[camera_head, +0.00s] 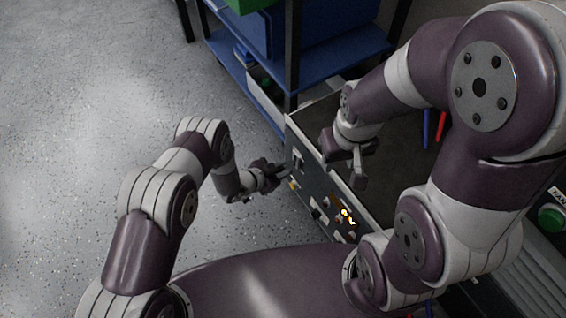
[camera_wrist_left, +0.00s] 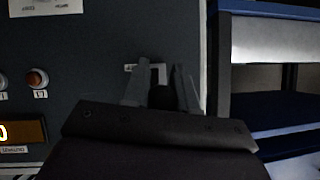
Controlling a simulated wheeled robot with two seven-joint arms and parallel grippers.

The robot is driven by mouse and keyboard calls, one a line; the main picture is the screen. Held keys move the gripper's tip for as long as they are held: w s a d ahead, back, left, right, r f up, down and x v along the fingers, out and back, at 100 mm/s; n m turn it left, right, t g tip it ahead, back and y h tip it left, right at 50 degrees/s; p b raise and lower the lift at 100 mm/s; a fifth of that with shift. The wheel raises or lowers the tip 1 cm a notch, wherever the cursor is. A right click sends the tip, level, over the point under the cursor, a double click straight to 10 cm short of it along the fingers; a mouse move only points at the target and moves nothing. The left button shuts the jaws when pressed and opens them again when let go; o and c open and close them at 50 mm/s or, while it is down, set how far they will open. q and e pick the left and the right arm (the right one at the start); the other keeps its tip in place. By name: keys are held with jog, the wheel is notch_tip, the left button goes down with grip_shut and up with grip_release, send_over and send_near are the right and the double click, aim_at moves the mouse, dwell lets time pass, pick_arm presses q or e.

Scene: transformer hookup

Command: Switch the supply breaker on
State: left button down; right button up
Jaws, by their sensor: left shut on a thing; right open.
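The supply breaker (camera_wrist_left: 158,68) appears in the left wrist view as a small pale-framed part on the dark front panel (camera_wrist_left: 90,55), beside a small label. My left gripper (camera_wrist_left: 160,88) is at it, its two fingers on either side of a small part there, shut on it. The fingers hide most of the breaker, so I cannot tell its switch position. In the head view my left gripper (camera_head: 284,171) reaches the left end of the panel. My right gripper (camera_head: 343,163) is open and empty above the panel's top edge.
A red button (camera_wrist_left: 38,78) and a lit display (camera_wrist_left: 22,131) sit on the panel; the display (camera_head: 346,214) also shows in the head view. A blue shelf (camera_head: 232,62) stands behind. Red and blue rods (camera_head: 441,126) lie to the right. Floor at left is clear.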

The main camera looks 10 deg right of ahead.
aim_at(282, 167)
pick_arm(q)
notch_tip(282, 167, up, 2)
jog(key=g+y+p, duration=0.1)
jog(key=y+p, duration=0.2)
jog(key=shift+r, duration=0.15)
jog(key=r+g+y+p, duration=0.1)
jog(key=y+p, duration=0.1)
jog(key=shift+g+y, duration=0.3)
jog(key=shift+d+r+m+y+p, duration=0.1)
jog(key=shift+r+m+y+p, duration=0.1)
jog(key=shift+m+y+p, duration=0.3)
jog(key=shift+g, duration=0.3)
jog(key=c, duration=1)
grip_release()
